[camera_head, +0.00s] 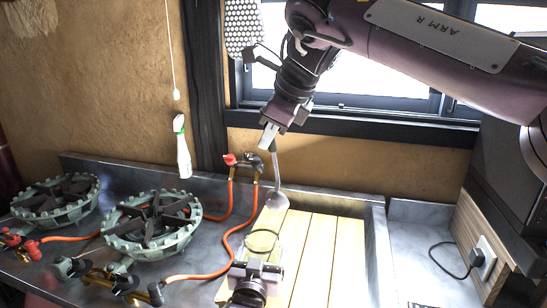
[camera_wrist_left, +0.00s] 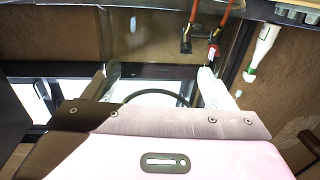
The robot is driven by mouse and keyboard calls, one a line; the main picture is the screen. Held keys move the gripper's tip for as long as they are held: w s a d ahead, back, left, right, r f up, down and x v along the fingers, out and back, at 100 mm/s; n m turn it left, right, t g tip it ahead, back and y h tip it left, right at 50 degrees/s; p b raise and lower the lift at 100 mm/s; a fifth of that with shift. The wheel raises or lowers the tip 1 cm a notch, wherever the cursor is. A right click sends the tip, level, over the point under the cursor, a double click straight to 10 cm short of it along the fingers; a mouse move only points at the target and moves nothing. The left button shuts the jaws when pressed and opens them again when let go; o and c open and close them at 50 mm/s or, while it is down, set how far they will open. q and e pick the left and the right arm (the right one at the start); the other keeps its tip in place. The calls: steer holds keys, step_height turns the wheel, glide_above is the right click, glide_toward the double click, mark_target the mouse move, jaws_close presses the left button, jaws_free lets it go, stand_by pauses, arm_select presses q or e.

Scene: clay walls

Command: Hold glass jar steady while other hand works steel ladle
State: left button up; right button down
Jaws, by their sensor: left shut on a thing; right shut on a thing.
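The glass jar (camera_head: 262,241) is clear and hard to make out; its round dark rim shows above the slatted wood. My left gripper (camera_head: 256,267) is shut on the jar from the near side. In the left wrist view the jar's curved rim (camera_wrist_left: 155,93) lies between the two fingers. The steel ladle (camera_head: 277,200) hangs bowl down, with its handle rising to my right gripper (camera_head: 268,137), which is shut on the handle's top. The bowl appears beyond the jar's rim and apart from it; its exact height is unclear.
Wooden slats (camera_head: 325,250) fill the sink area, with bare wood right of the jar. Two gas burners (camera_head: 152,225) stand left, with orange hoses (camera_head: 232,235) and a tap (camera_head: 250,162) close to the ladle. A spray bottle (camera_head: 183,150) is at the wall. A socket (camera_head: 484,257) is at right.

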arm_select(q)
steer(key=shift+w+f, duration=0.1)
steer(key=shift+w, duration=0.05)
arm_select(e)
steer(key=shift+a+r+n+g+y, duration=0.9)
steer(key=shift+r+n+g, duration=0.45)
steer(key=shift+r, duration=0.7)
step_height(320, 180, down, 15)
steer(key=shift+f, duration=0.2)
steer(key=shift+s, duration=0.1)
steer(key=c, duration=1.2)
jaws_free()
steer(key=shift+c, duration=0.2)
